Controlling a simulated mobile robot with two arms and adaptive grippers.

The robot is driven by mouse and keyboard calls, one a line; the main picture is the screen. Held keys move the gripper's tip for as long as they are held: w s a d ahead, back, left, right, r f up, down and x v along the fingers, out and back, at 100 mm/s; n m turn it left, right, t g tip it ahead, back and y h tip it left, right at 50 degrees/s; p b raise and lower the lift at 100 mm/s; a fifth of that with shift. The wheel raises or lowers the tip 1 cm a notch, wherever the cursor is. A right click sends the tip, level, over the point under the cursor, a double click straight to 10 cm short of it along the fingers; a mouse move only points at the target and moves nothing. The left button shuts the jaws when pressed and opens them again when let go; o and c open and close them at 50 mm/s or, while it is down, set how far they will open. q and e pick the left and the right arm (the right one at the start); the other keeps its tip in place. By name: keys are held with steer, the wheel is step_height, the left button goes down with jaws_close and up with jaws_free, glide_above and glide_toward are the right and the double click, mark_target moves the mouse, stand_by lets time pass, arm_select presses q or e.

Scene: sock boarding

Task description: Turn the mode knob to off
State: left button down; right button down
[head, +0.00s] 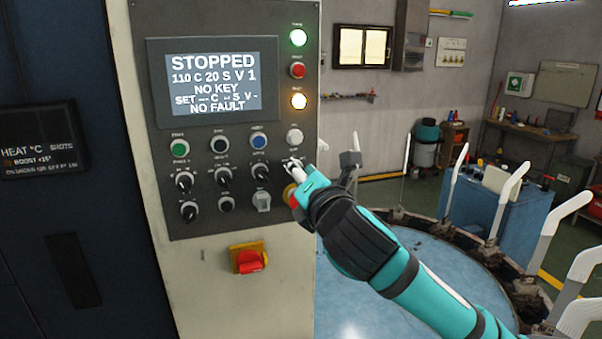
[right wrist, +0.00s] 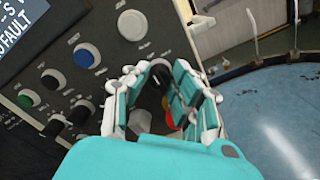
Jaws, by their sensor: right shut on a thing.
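The control panel (head: 236,224) stands upright at the left of the head view, with several black selector knobs below its screen. My right gripper (head: 296,170) is at the right end of the upper row of black knobs. In the right wrist view my right gripper (right wrist: 163,92) has its fingers on both sides of a black knob (right wrist: 160,72), shut on it. I take this as the mode knob; its label is too small to read and the fingers hide its pointer direction. The screen (head: 213,83) reads STOPPED, NO KEY, NO FAULT. My left gripper is not in view.
A white button (head: 294,136) sits just above the held knob. A grey switch (head: 262,201) and a red-and-yellow switch (head: 248,258) are below. A round blue table (head: 400,275) with upright white sock forms (head: 505,187) lies right of the panel.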

steer(key=c, duration=1.1)
jaws_free()
steer(key=shift+s, duration=0.1)
steer(key=v, duration=1.1)
steer(key=shift+s+d, duration=0.2)
steer(key=shift+s, duration=0.15)
